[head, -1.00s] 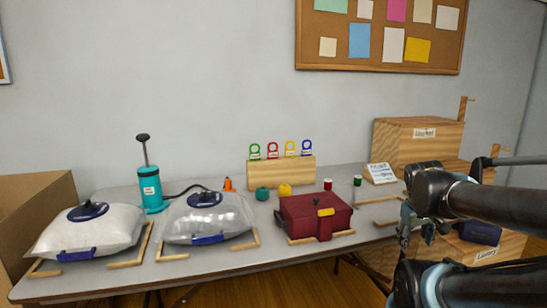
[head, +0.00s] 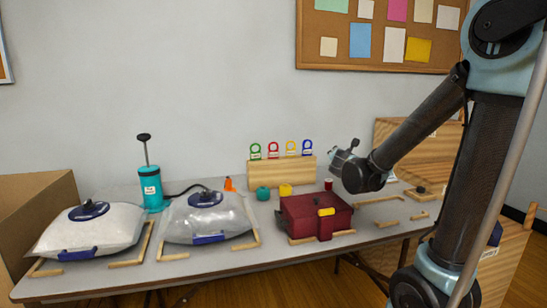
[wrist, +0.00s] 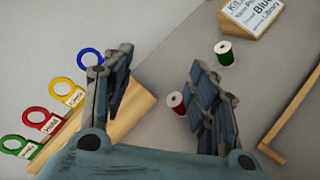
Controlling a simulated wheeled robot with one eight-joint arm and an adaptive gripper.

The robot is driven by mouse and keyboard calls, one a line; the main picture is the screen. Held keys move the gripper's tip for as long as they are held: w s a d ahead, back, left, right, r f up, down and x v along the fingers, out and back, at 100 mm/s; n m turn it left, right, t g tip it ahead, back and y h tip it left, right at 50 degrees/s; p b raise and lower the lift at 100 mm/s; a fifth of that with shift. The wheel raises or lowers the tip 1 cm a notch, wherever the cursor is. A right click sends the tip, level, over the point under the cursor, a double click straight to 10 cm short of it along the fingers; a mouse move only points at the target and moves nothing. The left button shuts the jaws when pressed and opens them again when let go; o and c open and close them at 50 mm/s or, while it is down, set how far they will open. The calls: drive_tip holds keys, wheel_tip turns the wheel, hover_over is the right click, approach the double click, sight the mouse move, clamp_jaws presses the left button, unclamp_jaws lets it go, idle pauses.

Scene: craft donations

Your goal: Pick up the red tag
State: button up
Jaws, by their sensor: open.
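The red tag (head: 273,150) stands in the wooden tag holder (head: 281,172) at the back of the table, between a green tag (head: 255,151) and a yellow tag (head: 291,148); a blue tag (head: 307,147) is at the right end. In the wrist view the red tag (wrist: 41,120) lies at lower left, outside the fingers. My gripper (wrist: 160,85) is open and empty, above the table. In the head view my gripper (head: 345,150) is right of the holder, apart from the tags.
A red spool (wrist: 176,101) shows beside my right finger, with a green spool (wrist: 224,48) farther off. A dark red box (head: 300,217), teal pump (head: 152,190) and two clear bags (head: 95,232) (head: 212,218) occupy the table. Wooden corner pieces lie around them.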

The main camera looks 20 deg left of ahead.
drive_tip(key=a+n+y, duration=0.5)
drive_tip(key=a+n, duration=0.3)
drive_tip(key=a, duration=0.6)
drive_tip(key=n+y, duration=0.3)
drive_tip(key=n, duration=0.4)
approach(274, 152)
drive_tip(key=x, duration=1)
drive_tip(key=shift+w+a+r, duration=0.1)
drive_tip(key=shift+w+a, duration=0.1)
drive_tip(key=shift+a, duration=0.05)
drive_tip(key=shift+y, duration=0.3)
drive_tip(key=shift+c, duration=0.5)
drive_tip(key=c, duration=0.5)
